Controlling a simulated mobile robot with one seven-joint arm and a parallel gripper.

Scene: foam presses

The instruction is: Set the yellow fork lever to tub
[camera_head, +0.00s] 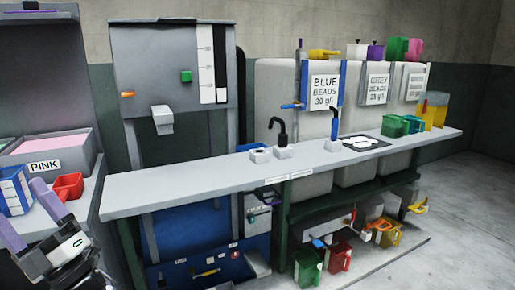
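I cannot tell for sure which part is the yellow fork lever. A small yellow lever (207,273) lies nearly level on the low blue panel below the counter. Another yellow handle (418,208) sticks out under the shelf at the right, and a yellow-orange one (379,225) sits left of it. Their labels are too small to read. My gripper (20,202) is at the lower left with its two purple fingers spread apart and nothing visible between them. It is well away from all these levers, beside the pink bin's counter.
A long grey counter (200,183) crosses the middle, with black and blue taps on it. Bead bins, one with a BLUE BEADS sign (324,91), stand behind. A red jug (338,255) and a green jug (307,266) stand low. The floor at right is clear.

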